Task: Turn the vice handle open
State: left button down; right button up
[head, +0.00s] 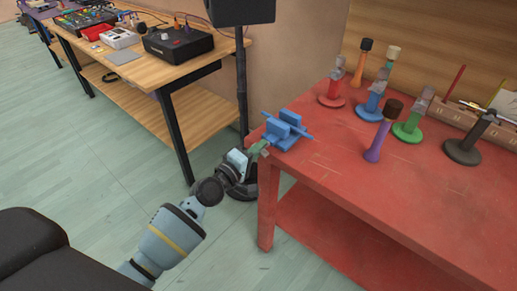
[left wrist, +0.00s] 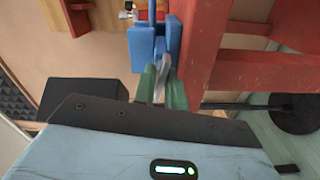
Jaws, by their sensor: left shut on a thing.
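The blue vice (head: 284,130) sits on the near left corner of the red table. It also shows in the left wrist view (left wrist: 145,50), just beyond my fingers. My left gripper (head: 259,149) reaches in from the left at the table's edge. In the left wrist view its green fingers (left wrist: 163,88) are shut on the grey vice handle (left wrist: 162,82) in front of the vice. In the head view the handle is mostly hidden by the fingers. My right gripper is not in view.
The red table (head: 350,190) carries several coloured stands and mallets, including a purple-handled one (head: 382,135), right of the vice. A black speaker on a stand (head: 241,75) stands close behind my left arm. A wooden bench (head: 150,70) with electronics is at the back left.

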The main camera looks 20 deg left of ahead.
pick_arm(q)
jog(key=shift+f, duration=0.1)
dwell(0.4)
jog(key=c, duration=1.5)
grip_release()
